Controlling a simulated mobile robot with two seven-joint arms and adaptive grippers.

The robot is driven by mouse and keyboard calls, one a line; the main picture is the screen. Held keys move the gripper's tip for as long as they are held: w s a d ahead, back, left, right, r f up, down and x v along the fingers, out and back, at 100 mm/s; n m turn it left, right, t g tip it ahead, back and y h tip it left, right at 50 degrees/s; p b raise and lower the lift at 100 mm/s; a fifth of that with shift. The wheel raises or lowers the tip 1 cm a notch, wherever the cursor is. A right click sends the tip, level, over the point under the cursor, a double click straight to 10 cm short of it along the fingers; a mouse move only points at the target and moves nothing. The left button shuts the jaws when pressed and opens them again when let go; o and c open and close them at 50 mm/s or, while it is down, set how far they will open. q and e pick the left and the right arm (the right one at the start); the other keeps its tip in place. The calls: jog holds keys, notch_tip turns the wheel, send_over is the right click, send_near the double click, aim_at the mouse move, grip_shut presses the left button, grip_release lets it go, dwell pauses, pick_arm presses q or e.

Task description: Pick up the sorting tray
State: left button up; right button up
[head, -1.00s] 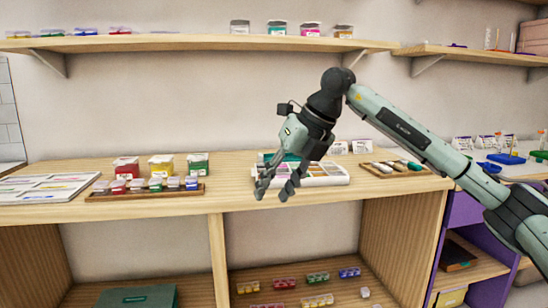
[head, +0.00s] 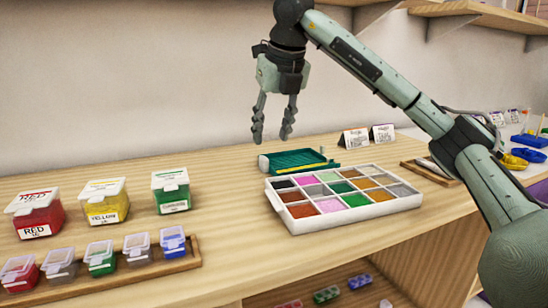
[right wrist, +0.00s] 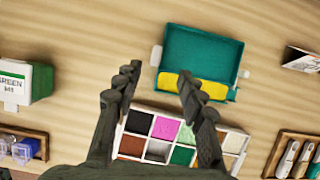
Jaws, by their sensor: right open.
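The sorting tray is most likely the white tray (head: 296,222) with several compartments of coloured beads, on the wooden worktop. It also shows in the right wrist view (right wrist: 166,118), its near part hidden by my fingers. Just behind it lies a teal tray (head: 300,161) with a yellow piece along its front; it also shows in the right wrist view (right wrist: 203,58). My right gripper (head: 272,138) points down, open and empty, above the worktop near the teal tray. In the right wrist view its fingertips (right wrist: 158,72) are apart with bare wood between them. My left gripper is not in view.
Red (head: 36,216), yellow (head: 105,204) and green (head: 171,193) lidded tubs stand to the left, behind a wooden rack (head: 190,255) of small boxes. Two cards (head: 355,138) stand behind right. A wooden tool tray (head: 428,172) lies right. Bare wood separates tubs and white tray.

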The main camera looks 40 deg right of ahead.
aim_at(264, 157)
jog(key=shift+w+f, duration=0.2)
jog(key=shift+f, duration=0.5)
jog(key=x, duration=0.6)
jog(key=shift+w+a, duration=0.15)
jog(key=shift+w, duration=0.2)
jog(key=shift+r, duration=0.1)
grip_shut()
